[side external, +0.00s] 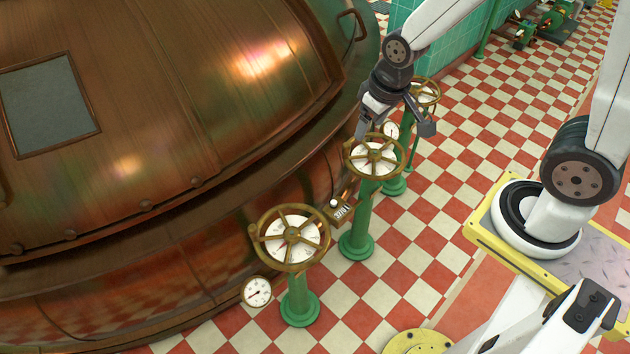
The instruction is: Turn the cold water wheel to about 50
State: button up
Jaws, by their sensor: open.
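Three brass handwheels with white dials stand on green pillars beside the copper kettle: a near wheel (292,238), a middle wheel (373,157) and a far wheel (424,92). I cannot read the dial labels or values, so I cannot tell which is the cold water wheel. My gripper (394,131) is open, with its two fingers spread wide, at the far side of the middle wheel. One finger is close to that wheel's far rim; I cannot tell whether they touch. The gripper body partly overlaps the far wheel in the picture.
The copper kettle (170,110) fills the left side. A round gauge (257,291) sits by the near wheel, another gauge (391,130) behind the middle wheel. A small counter box (341,211) is between the near and middle wheels.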

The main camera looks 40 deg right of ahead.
jog(key=w+a+f, duration=0.4)
jog(key=w+a, duration=0.1)
jog(key=w, duration=0.3)
jog(key=n+g, duration=0.2)
send_over(252, 227)
jog(key=f, duration=2.2)
jog(key=shift+d+f, duration=0.2)
jog(key=shift+a+f, duration=0.25)
jog(key=shift+f, duration=0.2)
jog(key=shift+f, duration=0.15)
jog(key=shift+f, duration=3.7)
jog(key=shift+c, duration=0.2)
grip_shut()
